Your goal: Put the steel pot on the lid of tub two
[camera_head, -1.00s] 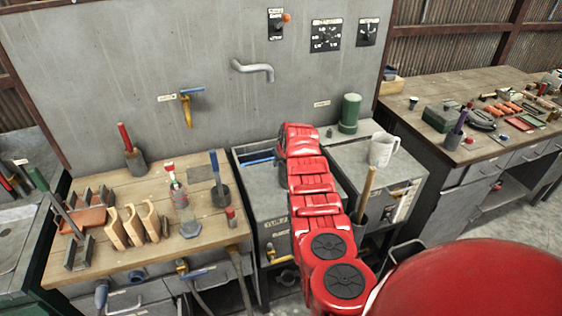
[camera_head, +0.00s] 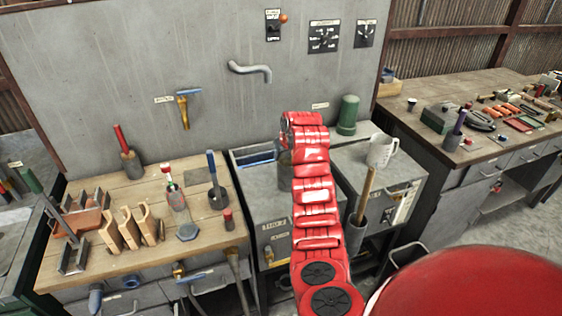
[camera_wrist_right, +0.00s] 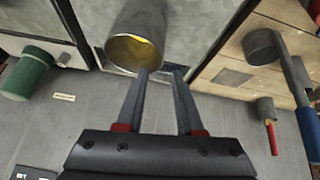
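The steel pot (camera_wrist_right: 140,38) is a grey open cylinder with a yellowish inside; its mouth faces the right wrist camera. In the head view a strip of the pot (camera_head: 285,172) shows at the left edge of my red arm, apparently standing on the lid of tub two (camera_head: 262,196). My right gripper (camera_wrist_right: 161,72) is open, its fingers apart at the pot's rim: one overlaps the mouth, the other is beside the wall. I cannot tell whether they touch it. In the head view my arm hides these fingers. My left gripper is not in view.
A wooden-handled tool sits in a dark holder (camera_head: 356,228) at the front. The left bench (camera_head: 110,187) holds several tools. The back wall carries a pipe spout (camera_head: 250,70).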

